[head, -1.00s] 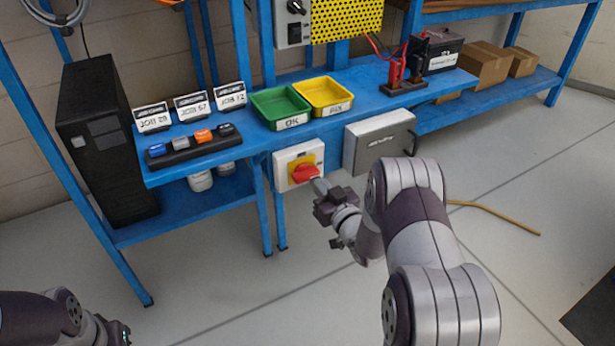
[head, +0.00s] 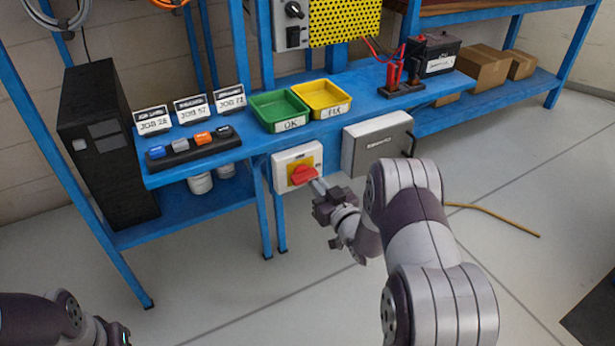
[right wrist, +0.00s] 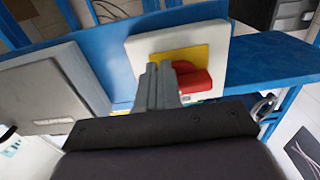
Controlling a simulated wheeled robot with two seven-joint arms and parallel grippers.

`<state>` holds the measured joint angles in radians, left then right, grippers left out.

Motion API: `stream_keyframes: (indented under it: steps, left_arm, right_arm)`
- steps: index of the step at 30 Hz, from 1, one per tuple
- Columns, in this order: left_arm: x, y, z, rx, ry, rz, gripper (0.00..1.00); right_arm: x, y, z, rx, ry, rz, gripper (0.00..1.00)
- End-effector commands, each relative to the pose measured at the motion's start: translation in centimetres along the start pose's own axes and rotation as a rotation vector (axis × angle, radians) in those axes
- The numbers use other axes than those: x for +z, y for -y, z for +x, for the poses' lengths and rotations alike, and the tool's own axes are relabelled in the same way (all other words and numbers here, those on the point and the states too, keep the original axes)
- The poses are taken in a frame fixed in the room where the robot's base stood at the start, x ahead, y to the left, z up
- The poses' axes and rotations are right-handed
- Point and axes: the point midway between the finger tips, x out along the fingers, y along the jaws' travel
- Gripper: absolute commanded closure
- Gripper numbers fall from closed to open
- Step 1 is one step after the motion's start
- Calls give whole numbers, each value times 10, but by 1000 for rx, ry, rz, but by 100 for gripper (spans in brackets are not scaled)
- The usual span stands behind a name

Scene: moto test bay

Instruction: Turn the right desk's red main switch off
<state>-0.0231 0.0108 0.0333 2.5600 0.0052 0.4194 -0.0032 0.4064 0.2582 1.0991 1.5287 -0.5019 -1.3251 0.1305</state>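The red main switch (head: 304,175) sits on a yellow plate on a white box (head: 283,167) fixed to the front of the blue desk. Its red handle lies roughly crosswise, slightly tilted. My right gripper (head: 317,185) is at the handle's right end in the head view. In the right wrist view the red handle (right wrist: 195,80) is just right of my two fingers (right wrist: 160,75), which lie together with no clear gap. They are touching it or very close; I cannot tell which. My left gripper (head: 118,333) is at the bottom left, partly cut off.
A grey case (head: 372,145) hangs right of the switch box, close to my right arm. Green (head: 262,108) and yellow (head: 335,100) trays stand on the desk above. A blue desk leg (head: 280,215) is below the box. The floor in front is clear.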

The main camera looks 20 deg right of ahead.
Motion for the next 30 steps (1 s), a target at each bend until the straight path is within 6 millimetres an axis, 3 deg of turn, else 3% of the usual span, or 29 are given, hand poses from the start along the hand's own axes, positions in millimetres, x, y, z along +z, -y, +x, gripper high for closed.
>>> stream_keyframes:
  steps: [1,30]
  left_arm:
    - [0,0,0,0,0,0,100]
    - [-1,0,-11,0,0,0,100]
  right_arm:
    - [-15,-2,7,0,-36,-14,100]
    - [-30,-8,7,2,-43,-13,100]
